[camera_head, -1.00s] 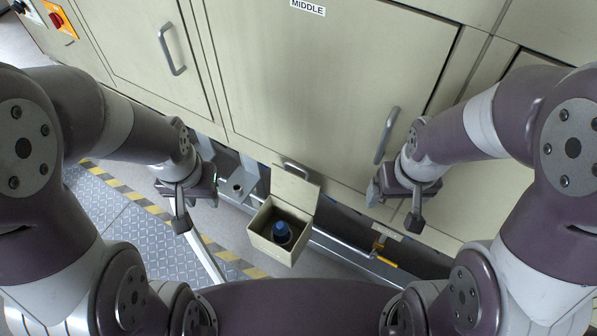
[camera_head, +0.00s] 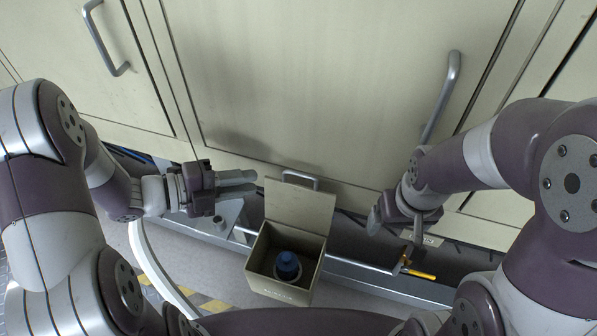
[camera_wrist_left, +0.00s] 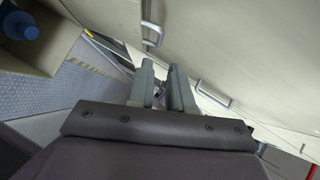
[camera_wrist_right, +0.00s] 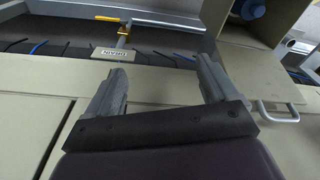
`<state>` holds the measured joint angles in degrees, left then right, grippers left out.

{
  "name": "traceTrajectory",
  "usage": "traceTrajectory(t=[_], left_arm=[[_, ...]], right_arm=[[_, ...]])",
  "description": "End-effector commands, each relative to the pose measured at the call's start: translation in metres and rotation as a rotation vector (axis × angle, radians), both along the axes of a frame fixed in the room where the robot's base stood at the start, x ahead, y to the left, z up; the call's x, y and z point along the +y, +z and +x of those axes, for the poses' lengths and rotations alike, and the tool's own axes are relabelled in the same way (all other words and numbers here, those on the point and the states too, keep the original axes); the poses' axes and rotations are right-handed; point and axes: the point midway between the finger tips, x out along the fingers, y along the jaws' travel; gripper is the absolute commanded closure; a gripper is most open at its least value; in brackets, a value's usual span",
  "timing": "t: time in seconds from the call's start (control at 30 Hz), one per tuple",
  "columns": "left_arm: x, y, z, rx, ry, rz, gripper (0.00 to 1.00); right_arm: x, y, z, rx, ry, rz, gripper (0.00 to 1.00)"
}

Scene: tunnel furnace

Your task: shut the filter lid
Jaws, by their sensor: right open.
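The beige filter box (camera_head: 279,291) stands open below the cabinet. Its lid (camera_head: 301,207) is raised upright at the back, with a grey handle (camera_head: 300,178) on its top edge. A blue-topped part (camera_head: 287,266) sits inside. The right wrist view also shows the lid (camera_wrist_right: 255,72) and its handle (camera_wrist_right: 277,113). My left gripper (camera_head: 254,181) points right, just left of the lid's upper edge, apparently not touching. Its fingers (camera_wrist_left: 162,82) are parted by a narrow, empty gap. My right gripper (camera_head: 396,232) is wide open and empty, right of the box.
The large beige cabinet door (camera_head: 330,90) with a long handle (camera_head: 444,95) rises behind. A yellow-handled valve (camera_head: 418,274) and a rail (camera_head: 360,273) lie right of the box. A metal bracket (camera_head: 225,220) is below my left gripper.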

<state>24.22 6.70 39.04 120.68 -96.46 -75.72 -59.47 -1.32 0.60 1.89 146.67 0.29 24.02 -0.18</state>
Motion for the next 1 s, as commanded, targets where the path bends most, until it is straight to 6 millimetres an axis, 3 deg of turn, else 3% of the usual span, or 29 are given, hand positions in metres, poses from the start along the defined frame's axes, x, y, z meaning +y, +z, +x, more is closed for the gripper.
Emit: traceTrajectory(t=[0.5, 0.7, 1.0], left_arm=[[-0.092, -0.030, 0.036, -0.002, -0.003, 0.006, 0.80], [-0.108, -0.035, 0.043, -0.001, 0.002, 0.007, 0.80], [-0.110, -0.035, 0.044, -0.001, 0.004, 0.006, 0.80]], right_arm=[[0.000, -0.022, 0.000, 0.001, 0.000, 0.000, 0.13], [0.000, -0.025, 0.000, 0.001, 0.000, 0.000, 0.13], [0.000, -0.025, 0.000, 0.001, 0.000, 0.000, 0.13]])
